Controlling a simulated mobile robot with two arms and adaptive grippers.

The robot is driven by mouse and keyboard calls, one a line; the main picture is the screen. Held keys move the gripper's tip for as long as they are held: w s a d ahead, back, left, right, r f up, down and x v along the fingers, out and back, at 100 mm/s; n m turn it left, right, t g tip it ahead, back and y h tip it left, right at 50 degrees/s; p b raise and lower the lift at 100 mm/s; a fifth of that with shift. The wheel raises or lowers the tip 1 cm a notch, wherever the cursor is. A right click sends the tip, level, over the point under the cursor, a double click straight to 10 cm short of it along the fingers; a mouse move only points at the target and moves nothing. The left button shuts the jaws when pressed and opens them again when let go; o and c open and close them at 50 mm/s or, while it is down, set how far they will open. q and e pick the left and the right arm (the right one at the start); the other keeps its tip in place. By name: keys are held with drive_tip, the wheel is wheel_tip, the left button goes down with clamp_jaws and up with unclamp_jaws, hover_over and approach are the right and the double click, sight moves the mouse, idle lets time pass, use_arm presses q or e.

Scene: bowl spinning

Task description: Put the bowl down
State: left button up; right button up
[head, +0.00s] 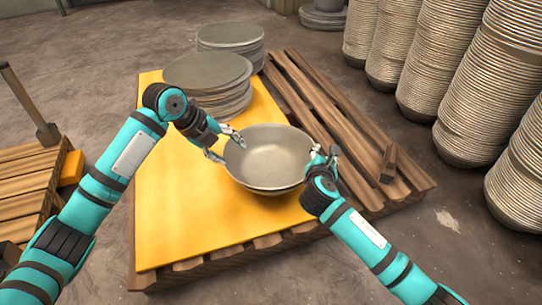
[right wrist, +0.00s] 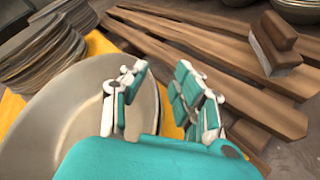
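The grey metal bowl (head: 272,160) is upright over the right side of the yellow board (head: 185,215); I cannot tell for sure whether it touches the board. It also fills the left of the right wrist view (right wrist: 75,115). My left gripper (head: 227,147) is at the bowl's left rim with its fingers apart, one over the inside and one outside. My right gripper (head: 324,154) is at the right rim. In the right wrist view the right gripper (right wrist: 162,95) has its fingers spread, with the rim between them and a gap visible.
The board lies on a wooden pallet (head: 395,190) with bare slats and a brown-handled brush (head: 388,164) at right. Stacks of plates (head: 210,75) stand behind the bowl. Tall bowl stacks (head: 470,110) line the right. The board's front left is clear.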

drive_tip(key=o, duration=0.8)
drive_tip(key=v, duration=1.2)
